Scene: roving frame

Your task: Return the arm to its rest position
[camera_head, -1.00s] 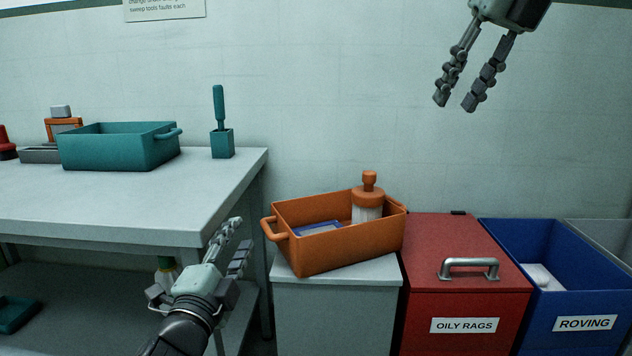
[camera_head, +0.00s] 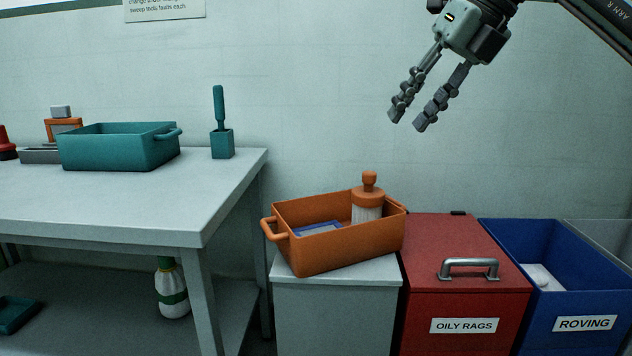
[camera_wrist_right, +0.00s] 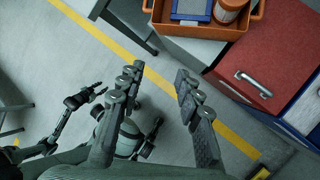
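My right gripper (camera_head: 407,120) hangs in the air at the upper right of the head view, above and in front of the wall. Its two fingers are apart with nothing between them. The right wrist view also shows this open pair of fingers (camera_wrist_right: 158,76) over the floor. My left gripper is out of the head view. A dark arm end, seemingly my left gripper (camera_wrist_right: 86,97), shows small at the left of the right wrist view; its finger opening is too small to tell.
An orange caddy (camera_head: 340,252) with a bottle (camera_head: 367,200) stands on a grey cabinet (camera_head: 335,310). A red oily-rags bin (camera_head: 465,305) and blue roving bin (camera_head: 570,305) stand right of it. A workbench (camera_head: 120,205) holds a teal tub (camera_head: 118,148). Open air surrounds my right gripper.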

